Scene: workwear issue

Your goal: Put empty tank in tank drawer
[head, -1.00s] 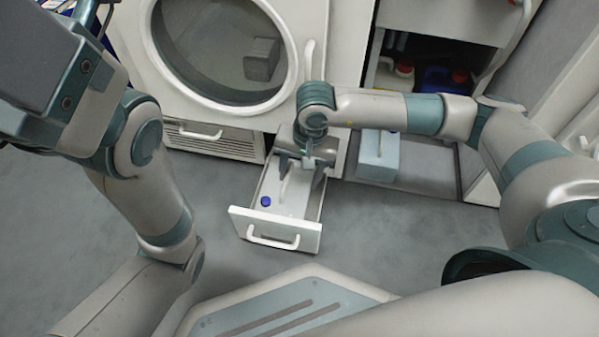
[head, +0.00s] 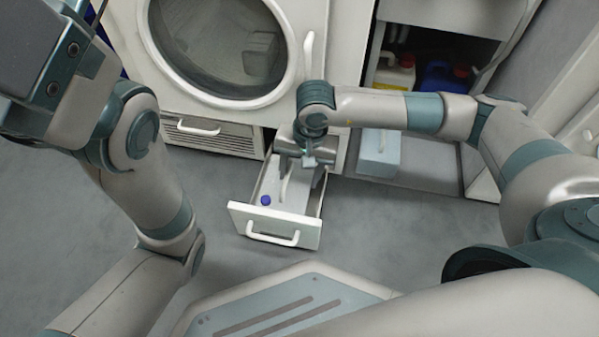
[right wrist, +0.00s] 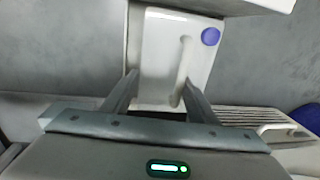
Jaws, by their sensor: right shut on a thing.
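The tank (head: 285,190) is a pale, flat container with a raised handle and a blue cap. It lies inside the pulled-out white tank drawer (head: 272,224), cap towards the drawer front. In the right wrist view the tank (right wrist: 160,52) sits between my fingers. My right gripper (head: 302,172) reaches down into the drawer from the machine side. It is shut on the tank, with its fingers (right wrist: 158,98) on either side near the end away from the cap. The tank's inside and the finger contacts are hard to see. My left gripper is out of view.
The machine with a round glass door (head: 222,50) stands behind the drawer. A vent grille with a handle (head: 200,128) is left of it. A pale blue box (head: 378,150) stands to the right, below a shelf with capped containers (head: 398,75). Grey floor in front is clear.

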